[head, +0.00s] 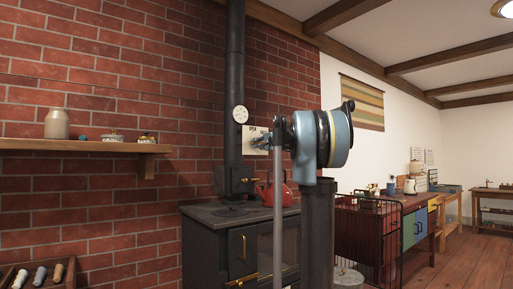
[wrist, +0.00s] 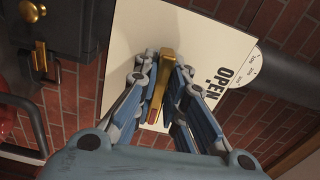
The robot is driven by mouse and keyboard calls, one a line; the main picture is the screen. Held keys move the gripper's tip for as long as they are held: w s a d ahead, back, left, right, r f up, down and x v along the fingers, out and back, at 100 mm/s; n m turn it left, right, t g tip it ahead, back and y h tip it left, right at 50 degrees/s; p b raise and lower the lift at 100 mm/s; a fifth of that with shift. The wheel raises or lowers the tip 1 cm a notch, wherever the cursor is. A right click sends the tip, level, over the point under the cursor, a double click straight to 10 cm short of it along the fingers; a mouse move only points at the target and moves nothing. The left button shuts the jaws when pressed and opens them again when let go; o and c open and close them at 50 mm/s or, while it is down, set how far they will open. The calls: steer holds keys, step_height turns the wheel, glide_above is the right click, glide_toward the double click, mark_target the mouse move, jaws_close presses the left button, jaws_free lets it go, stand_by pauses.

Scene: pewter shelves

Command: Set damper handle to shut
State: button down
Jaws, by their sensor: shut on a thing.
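The damper handle is a brass bar with a red tip (wrist: 168,64) in front of a cream plate (wrist: 130,40) marked OPEN, in the wrist view. My gripper (wrist: 163,75) has its blue-grey fingers closed on both sides of this bar. In the head view my gripper (head: 266,140) reaches left to the plate (head: 258,136) beside the black stovepipe (head: 235,80). It hides most of the handle and part of the plate there. The other end of the plate's lettering cannot be read.
A white round dial (head: 240,114) sits on the pipe. Below are the black stove (head: 228,240) and a red kettle (head: 283,193). A wooden shelf (head: 80,145) with jars is at left. A black wire guard (head: 365,230) stands right of the stove.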

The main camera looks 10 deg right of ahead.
steer(key=shift+d+f+m, duration=0.1)
steer(key=shift+f+m, duration=0.05)
steer(key=shift+m, duration=0.35)
steer(key=c, duration=1.6)
jaws_free()
steer(key=shift+c, duration=0.2)
steer(key=v, duration=1.1)
steer(key=shift+s+d, duration=0.25)
steer(key=shift+s, duration=0.1)
